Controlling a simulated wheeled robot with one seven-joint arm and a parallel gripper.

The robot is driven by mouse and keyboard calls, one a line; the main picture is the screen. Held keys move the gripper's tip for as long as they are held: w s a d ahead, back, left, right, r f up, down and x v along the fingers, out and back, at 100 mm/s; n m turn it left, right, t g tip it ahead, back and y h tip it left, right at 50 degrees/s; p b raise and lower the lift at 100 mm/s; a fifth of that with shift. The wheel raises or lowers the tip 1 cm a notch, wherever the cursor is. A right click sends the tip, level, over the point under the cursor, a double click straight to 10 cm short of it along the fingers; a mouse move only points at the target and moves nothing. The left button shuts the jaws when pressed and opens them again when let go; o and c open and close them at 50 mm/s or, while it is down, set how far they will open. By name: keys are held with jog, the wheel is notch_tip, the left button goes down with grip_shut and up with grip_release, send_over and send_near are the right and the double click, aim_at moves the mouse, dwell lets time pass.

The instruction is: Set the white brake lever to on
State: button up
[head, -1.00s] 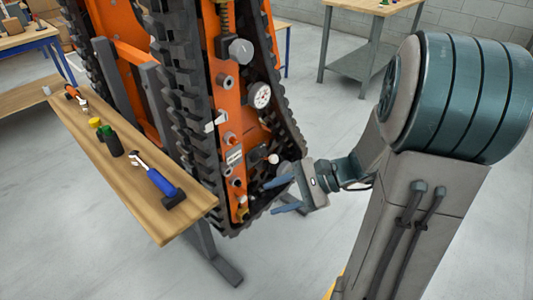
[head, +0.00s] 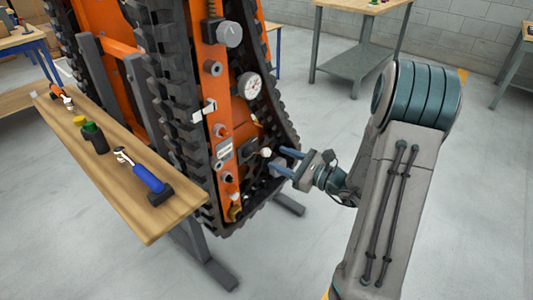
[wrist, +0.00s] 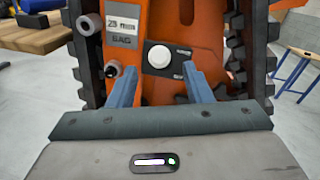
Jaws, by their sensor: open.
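The orange tracked carrier (head: 208,62) stands upright on end, with its fittings facing my arm. A round white knob (head: 266,152), which looks like the end of the white brake lever, stands out low on its panel. In the wrist view the knob (wrist: 158,57) appears nearly end-on over a dark plate with small labels. I cannot read its setting. My gripper (head: 279,159) is open and empty, its blue fingers pointing at the panel just right of the knob. In the wrist view the fingertips (wrist: 161,71) lie either side of and slightly below the knob; contact is not visible.
Black tracks (head: 172,95) flank the panel closely. Nearby are a gauge (head: 249,85), a grey knob (head: 229,33), a white tab (head: 204,111) and grey studs. A wooden bench (head: 150,217) with a blue-handled tool (head: 147,178) is at left.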

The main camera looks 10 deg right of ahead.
aim_at(266, 153)
jog(key=x, duration=0.5)
jog(key=shift+w+a, duration=0.2)
jog(key=shift+a, duration=0.05)
grip_shut()
